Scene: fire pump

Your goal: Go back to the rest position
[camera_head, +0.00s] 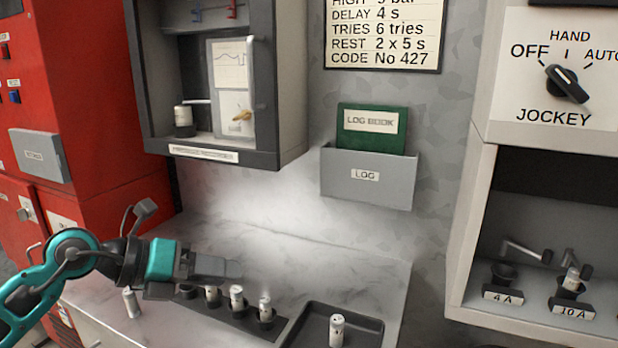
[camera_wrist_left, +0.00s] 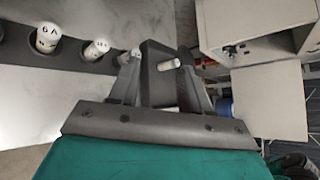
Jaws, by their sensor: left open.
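My left gripper (camera_head: 232,268) is open and reaches in from the left, above the pale worktop. It overlaps the back of a dark fuse rack (camera_head: 232,320) in the head view. In the left wrist view its two fingers (camera_wrist_left: 163,82) stand apart with nothing gripped between them. White fuses stand in the rack, one of them (camera_head: 265,308) at its right end. A dark tray (camera_head: 372,325) beside the rack holds one upright fuse (camera_head: 337,330); this tray shows beyond the fingers in the left wrist view.
Another fuse (camera_head: 131,302) stands on the worktop below my arm. An open recorder cabinet (camera_head: 290,80) and a log holder (camera_head: 368,190) with a green log book (camera_head: 371,117) hang behind. A red cabinet (camera_head: 100,110) stands left, the jockey panel (camera_head: 555,70) right. The worktop's back is clear.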

